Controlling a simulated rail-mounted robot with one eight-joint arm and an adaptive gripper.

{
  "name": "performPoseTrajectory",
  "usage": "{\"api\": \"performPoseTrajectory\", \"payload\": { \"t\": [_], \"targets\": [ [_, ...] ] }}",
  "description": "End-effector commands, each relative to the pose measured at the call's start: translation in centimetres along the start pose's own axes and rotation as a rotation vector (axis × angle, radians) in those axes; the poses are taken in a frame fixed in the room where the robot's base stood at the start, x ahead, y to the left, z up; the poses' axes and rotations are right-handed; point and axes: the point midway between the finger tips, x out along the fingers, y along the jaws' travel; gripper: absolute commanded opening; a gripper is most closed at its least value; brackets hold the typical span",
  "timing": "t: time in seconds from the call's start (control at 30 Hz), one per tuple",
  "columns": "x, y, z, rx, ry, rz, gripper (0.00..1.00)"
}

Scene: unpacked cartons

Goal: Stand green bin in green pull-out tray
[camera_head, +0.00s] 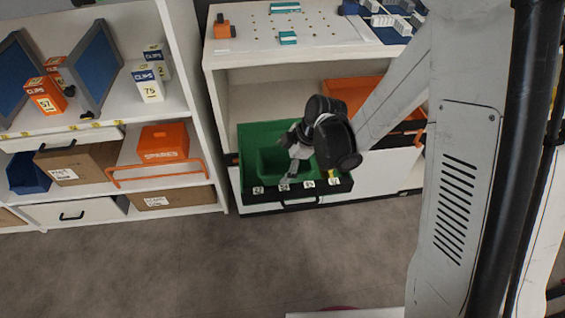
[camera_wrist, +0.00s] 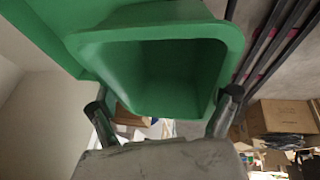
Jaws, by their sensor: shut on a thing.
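The green bin (camera_head: 269,163) is inside the green pull-out tray (camera_head: 252,132), toward its front, in the head view. The tray is pulled out of a white cabinet and has a black front with several number labels. My gripper (camera_head: 293,172) is over the tray, at the right side of the bin, and hides part of it. In the wrist view my gripper (camera_wrist: 165,118) is shut on the near rim of the green bin (camera_wrist: 170,70), whose open mouth faces the camera. Whether the bin's base touches the tray floor is hidden.
An orange tray (camera_head: 352,92) is right of the green one, partly behind my arm. The cabinet top (camera_head: 290,28) holds small parts. A shelf at left carries blue panels, small boxes, cartons and an orange bin (camera_head: 163,143). The grey floor (camera_head: 200,265) in front is mostly clear.

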Motion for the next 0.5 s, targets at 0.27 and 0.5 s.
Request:
{"api": "performPoseTrajectory", "payload": {
  "t": [0.27,0.5],
  "targets": [
    [4.1,4.5,1.8,0.002,0.000,0.000,0.62],
    [5.4,6.2,2.4,0.002,-0.001,0.000,0.62]
  ]
}}
